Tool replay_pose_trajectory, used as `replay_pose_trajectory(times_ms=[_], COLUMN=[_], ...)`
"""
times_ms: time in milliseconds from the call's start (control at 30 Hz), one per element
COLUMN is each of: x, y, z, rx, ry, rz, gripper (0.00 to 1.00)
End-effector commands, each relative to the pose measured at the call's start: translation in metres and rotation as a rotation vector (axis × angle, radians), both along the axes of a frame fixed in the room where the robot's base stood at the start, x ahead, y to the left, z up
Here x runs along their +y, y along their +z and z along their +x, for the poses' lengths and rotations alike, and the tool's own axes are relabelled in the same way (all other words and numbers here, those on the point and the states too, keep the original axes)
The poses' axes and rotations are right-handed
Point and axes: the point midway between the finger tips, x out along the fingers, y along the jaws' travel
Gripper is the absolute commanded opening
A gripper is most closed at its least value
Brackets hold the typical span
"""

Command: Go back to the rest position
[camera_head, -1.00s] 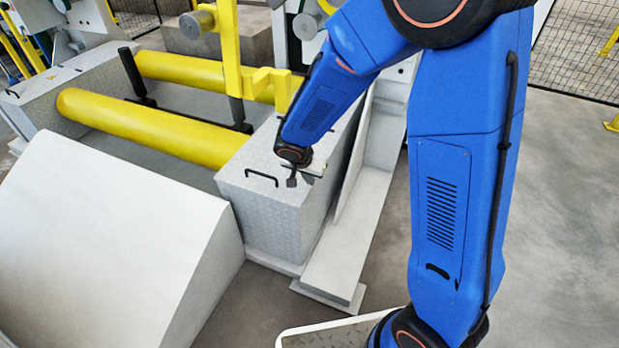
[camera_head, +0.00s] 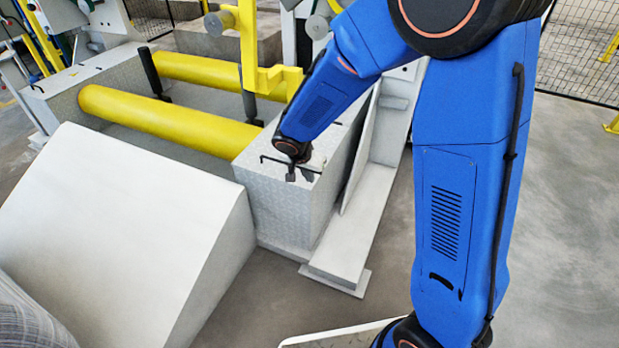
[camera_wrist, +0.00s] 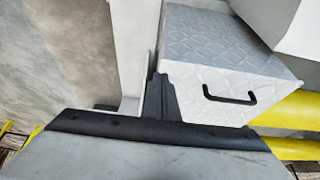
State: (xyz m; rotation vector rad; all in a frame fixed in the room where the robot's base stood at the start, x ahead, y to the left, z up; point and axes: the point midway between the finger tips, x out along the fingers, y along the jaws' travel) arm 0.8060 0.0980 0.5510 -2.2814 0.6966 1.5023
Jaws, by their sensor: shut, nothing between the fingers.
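My gripper (camera_head: 296,174) is small in the head view, at the end of my blue arm, which is folded downward. It appears in front of the grey checker-plate block (camera_head: 290,205), close to its black handle. I cannot tell the gap between them. In the wrist view my gripper (camera_wrist: 160,96) shows as a dark narrow shape at the centre with nothing in it. The checker-plate block (camera_wrist: 205,60) and its handle (camera_wrist: 230,97) lie just right of it there.
Yellow rollers (camera_head: 165,122) lie behind a white sloped block (camera_head: 120,225). A grey wrapped roll (camera_head: 25,325) shows at the lower left corner. A yellow bracket (camera_head: 265,80) rises behind my forearm.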

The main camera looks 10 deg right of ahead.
Motion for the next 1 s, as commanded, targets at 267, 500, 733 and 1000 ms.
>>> replay_pose_trajectory(times_ms=[267, 500, 733, 1000], x=[-0.003, -0.038, -0.08, -0.121], y=[0.005, 0.047, 0.096, 0.142], z=[0.0, -0.019, -0.055, -0.107], rx=[0.0, 0.004, 0.022, 0.039], ry=[0.0, 0.031, 0.086, 0.164], rz=[0.0, -0.012, -0.023, -0.026], gripper=[0.0, 0.0, 0.0, 0.0])
